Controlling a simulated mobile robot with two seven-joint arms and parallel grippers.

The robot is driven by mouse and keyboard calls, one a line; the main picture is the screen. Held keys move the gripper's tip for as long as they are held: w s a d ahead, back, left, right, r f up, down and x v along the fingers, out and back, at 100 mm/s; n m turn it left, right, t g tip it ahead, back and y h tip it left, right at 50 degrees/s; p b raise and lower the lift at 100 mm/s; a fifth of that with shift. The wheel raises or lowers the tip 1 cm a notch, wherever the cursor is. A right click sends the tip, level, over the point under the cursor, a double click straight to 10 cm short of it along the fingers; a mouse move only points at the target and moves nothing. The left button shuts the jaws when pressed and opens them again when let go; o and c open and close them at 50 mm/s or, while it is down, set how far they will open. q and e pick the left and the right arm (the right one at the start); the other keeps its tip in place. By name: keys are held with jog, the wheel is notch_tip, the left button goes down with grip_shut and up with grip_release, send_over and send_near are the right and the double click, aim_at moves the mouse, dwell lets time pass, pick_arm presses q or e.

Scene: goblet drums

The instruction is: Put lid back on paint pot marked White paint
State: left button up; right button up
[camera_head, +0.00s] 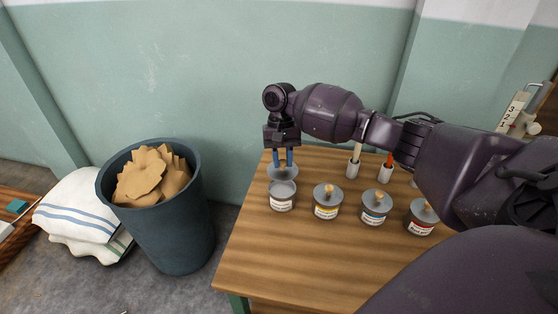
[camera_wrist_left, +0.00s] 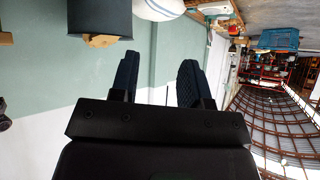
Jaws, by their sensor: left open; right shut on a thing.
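The pot with a whitish label (camera_head: 281,204) stands open at the left end of the row on the wooden table. Its label is too small to read. My right gripper (camera_head: 283,158) points down just behind this pot, with its blue fingertips shut on the knob of a grey lid (camera_head: 275,170). The lid is behind the pot's rim in the picture and partly hidden by it; I cannot tell whether it touches the table. My left gripper (camera_wrist_left: 158,78) shows only in the left wrist view, open and empty, away from the table.
Lidded pots with yellow (camera_head: 326,212), blue (camera_head: 373,218) and red (camera_head: 420,227) labels stand to the right. A dark bin (camera_head: 170,235) is left of the table (camera_head: 300,258). The front of the tabletop is clear.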

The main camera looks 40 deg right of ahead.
aim_at(282, 170)
jog(key=shift+f+b, duration=0.6)
jog(key=shift+f, duration=0.35)
notch_tip(282, 170, down, 2)
jog(key=shift+f+b, duration=0.1)
jog(key=shift+b, duration=0.6)
jog(key=shift+f, duration=1.1)
pick_arm(q)
jog(key=f, duration=0.2)
jog(key=shift+s+a+f+g, duration=0.15)
jog(key=shift+s+f+g, duration=0.15)
jog(key=shift+f, duration=0.1)
jog(key=shift+f, duration=0.1)
jog(key=shift+w+r+p, duration=0.25)
jog(key=shift+r, duration=0.25)
jog(key=shift+w+r+p, duration=0.2)
jog(key=shift+r, duration=0.25)
pick_arm(e)
jog(key=shift+r, duration=0.1)
